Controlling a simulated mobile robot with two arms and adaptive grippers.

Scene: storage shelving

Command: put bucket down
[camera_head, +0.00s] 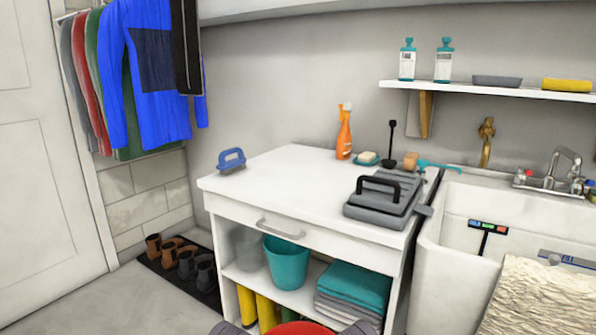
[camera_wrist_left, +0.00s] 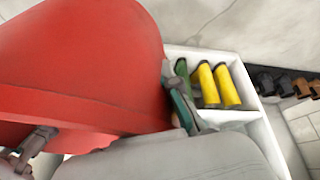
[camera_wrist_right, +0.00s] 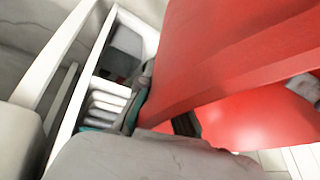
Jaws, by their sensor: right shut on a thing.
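A red bucket (camera_head: 295,329) shows only its top at the bottom edge of the head view, in front of the white cabinet. It fills much of the left wrist view (camera_wrist_left: 80,65) and of the right wrist view (camera_wrist_right: 245,60). My right gripper (camera_wrist_right: 160,112) is shut on the bucket's side. My left gripper (camera_wrist_left: 183,105) is at the bucket's opposite side. The bucket hides part of its fingers, so I cannot tell whether it is open or shut. The bucket's base is out of the head view.
The white cabinet (camera_head: 285,178) carries a blue brush, an orange spray bottle and a grey case. A sink (camera_head: 455,235) stands right, shoes on a mat left. Floor at lower left is clear.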

